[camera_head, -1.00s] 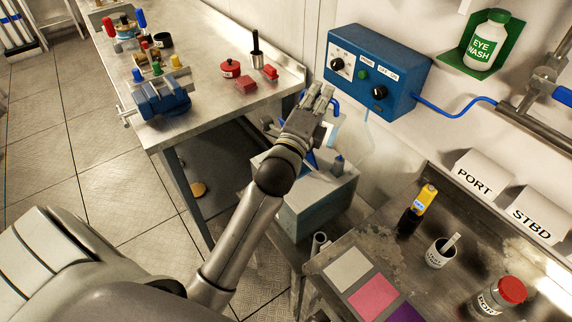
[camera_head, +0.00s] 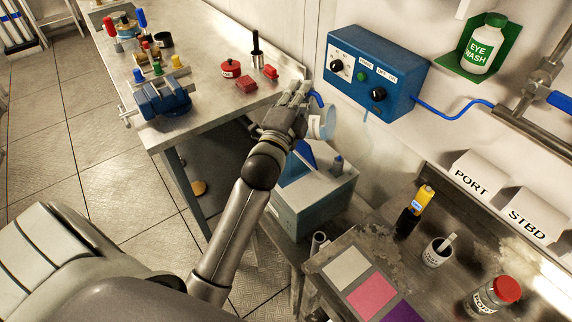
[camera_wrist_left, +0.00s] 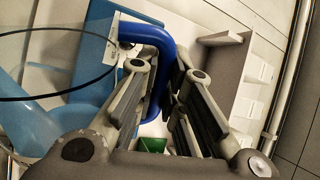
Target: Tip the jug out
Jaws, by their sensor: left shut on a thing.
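The jug (camera_head: 324,122) is clear with a pale blue tint and a blue handle (camera_head: 316,98). My left gripper (camera_head: 296,100) is shut on that handle and holds the jug in the air, beside the steel bench and above a grey box. The hand hides much of the jug in the head view. In the left wrist view the blue handle (camera_wrist_left: 150,35) passes between the fingers, with the jug's dark round rim and clear blue-tinted wall (camera_wrist_left: 35,125) at the left. I cannot tell how much liquid is in it. My right gripper is not in view.
The grey box (camera_head: 318,190) has a blue piece (camera_head: 296,165) on top. The blue control box (camera_head: 375,72) is on the wall close by. The steel bench (camera_head: 215,105) carries a blue vise (camera_head: 163,97) and red items. A worktop at right holds a cup (camera_head: 438,254) and a red-capped jar (camera_head: 492,296).

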